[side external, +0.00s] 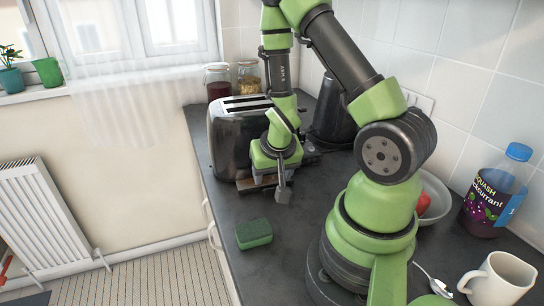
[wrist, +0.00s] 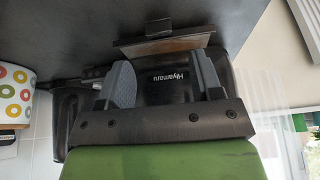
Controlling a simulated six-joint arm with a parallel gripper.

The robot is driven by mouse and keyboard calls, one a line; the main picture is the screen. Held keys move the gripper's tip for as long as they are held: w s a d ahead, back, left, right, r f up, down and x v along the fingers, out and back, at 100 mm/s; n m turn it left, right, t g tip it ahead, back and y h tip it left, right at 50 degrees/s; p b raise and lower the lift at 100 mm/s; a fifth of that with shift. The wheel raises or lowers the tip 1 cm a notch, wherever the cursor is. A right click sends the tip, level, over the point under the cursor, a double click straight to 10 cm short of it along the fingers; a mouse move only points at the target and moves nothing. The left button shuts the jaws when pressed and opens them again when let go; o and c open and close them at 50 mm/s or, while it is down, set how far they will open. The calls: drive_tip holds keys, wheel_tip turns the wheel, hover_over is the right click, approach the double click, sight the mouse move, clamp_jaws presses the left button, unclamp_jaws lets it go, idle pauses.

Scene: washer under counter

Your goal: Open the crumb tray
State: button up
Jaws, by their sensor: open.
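The toaster (side external: 229,134) is dark with a metallic top and stands on the counter against the back. In the wrist view its dark face (wrist: 165,90) shows upside down with lettering on it. The crumb tray (wrist: 165,44) is a flat, brownish metal piece with a dark front edge, sticking out from the toaster's base. Part of it shows low beside my gripper in the side view (side external: 254,184). My gripper (side external: 271,180) is in front of the toaster, pointing down. In the wrist view its two grey fingers (wrist: 163,75) are apart with nothing clearly held between them.
A green sponge (side external: 254,233) lies near the counter's left edge. Jars (side external: 216,82) and a dark kettle (side external: 332,112) stand behind. A bowl (side external: 432,195), squash bottle (side external: 497,192), mug (side external: 499,279) and spoon (side external: 433,280) are to the right. The counter around the sponge is clear.

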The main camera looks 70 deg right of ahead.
sight(275, 187)
drive_tip(key=shift+r, duration=2.3)
drive_tip(key=shift+c, duration=0.4)
drive_tip(key=c, duration=0.3)
drive_tip(key=shift+w+f+n+y, duration=0.1)
drive_tip(key=shift+w+n+y, duration=0.15)
drive_tip(key=shift+n, duration=0.45)
drive_tip(key=c, duration=0.4)
drive_tip(key=shift+o, duration=0.2)
drive_tip(key=n+g+y, duration=0.1)
drive_tip(key=n, duration=0.4)
drive_tip(key=d+n+g+y, duration=0.1)
drive_tip(key=n, duration=0.5)
drive_tip(key=d+f+n+g+y, duration=0.1)
drive_tip(key=n, duration=0.4)
drive_tip(key=shift+s+d+n, duration=0.15)
drive_tip(key=shift+s+n, duration=0.05)
drive_tip(key=shift+n, duration=0.2)
wheel_tip(275, 187, down, 9)
drive_tip(key=shift+r, duration=0.1)
